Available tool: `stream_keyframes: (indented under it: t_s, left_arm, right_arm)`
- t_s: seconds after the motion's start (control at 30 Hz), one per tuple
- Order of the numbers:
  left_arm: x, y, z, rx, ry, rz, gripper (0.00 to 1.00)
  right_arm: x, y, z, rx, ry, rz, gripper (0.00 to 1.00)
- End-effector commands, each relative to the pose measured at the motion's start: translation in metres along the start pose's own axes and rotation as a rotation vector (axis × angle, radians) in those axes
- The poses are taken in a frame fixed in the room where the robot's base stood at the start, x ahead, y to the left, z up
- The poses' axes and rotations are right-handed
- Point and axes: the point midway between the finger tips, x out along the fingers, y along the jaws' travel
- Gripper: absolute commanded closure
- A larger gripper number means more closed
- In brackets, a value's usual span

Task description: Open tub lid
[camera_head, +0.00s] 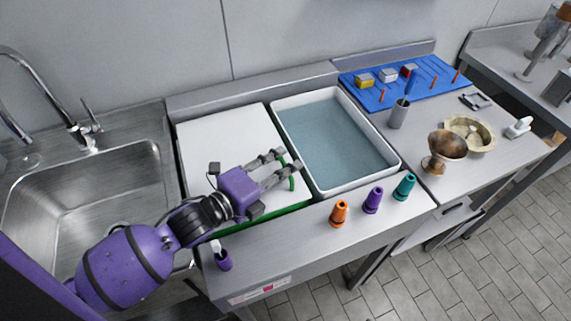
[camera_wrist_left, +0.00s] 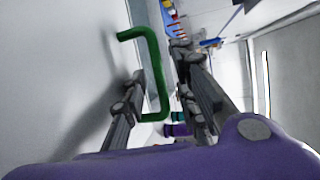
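The white tub lid (camera_head: 213,135) lies flat at the left of the counter, with a green edge along its front. A green handle (camera_head: 292,183) stands near its right side and shows large in the wrist view (camera_wrist_left: 152,62). My left gripper (camera_head: 288,159) reaches over the lid from the left, at the handle. Its fingers are spread, and in the wrist view (camera_wrist_left: 160,62) the handle shows between them, with no clear grip. The gripper hides part of the handle and lid. My right gripper is not in view.
An open white tub of water (camera_head: 334,138) stands right of the lid. A sink (camera_head: 90,200) is left. A metal cup (camera_head: 399,114) and brown goblet (camera_head: 445,148) stand right.

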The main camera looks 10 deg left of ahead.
Motion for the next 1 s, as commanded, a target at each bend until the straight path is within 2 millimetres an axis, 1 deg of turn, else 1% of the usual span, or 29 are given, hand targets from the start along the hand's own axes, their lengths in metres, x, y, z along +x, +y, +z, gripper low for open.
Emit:
stream_keyframes:
  t_s: [0.03,0.13,0.4,0.43,0.6,0.63,1.0]
  left_arm:
    - [0.0058,-0.0011,-0.0004,-0.002,0.0,-0.002,0.73]
    - [0.012,-0.0004,-0.0004,-0.002,0.001,0.0,0.73]
    - [0.0139,0.0006,-0.0005,-0.002,0.001,0.001,0.73]
    - [0.0139,0.0006,-0.0005,-0.002,0.001,0.001,0.74]
    - [0.0138,0.0005,-0.0005,-0.002,0.001,0.001,0.97]
    - [0.0138,0.0006,-0.0005,-0.002,0.001,0.001,1.0]
    - [0.0137,0.0007,-0.0004,-0.004,0.001,0.001,1.0]
  right_arm:
    - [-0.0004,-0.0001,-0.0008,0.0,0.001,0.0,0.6]
    - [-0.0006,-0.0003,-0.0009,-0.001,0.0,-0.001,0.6]
    - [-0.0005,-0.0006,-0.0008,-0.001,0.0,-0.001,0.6]
    - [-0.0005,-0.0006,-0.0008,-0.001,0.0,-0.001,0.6]
    - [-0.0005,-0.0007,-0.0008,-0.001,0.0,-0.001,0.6]
    - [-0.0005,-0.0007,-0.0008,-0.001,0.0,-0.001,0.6]
    - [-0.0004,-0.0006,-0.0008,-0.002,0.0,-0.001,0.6]
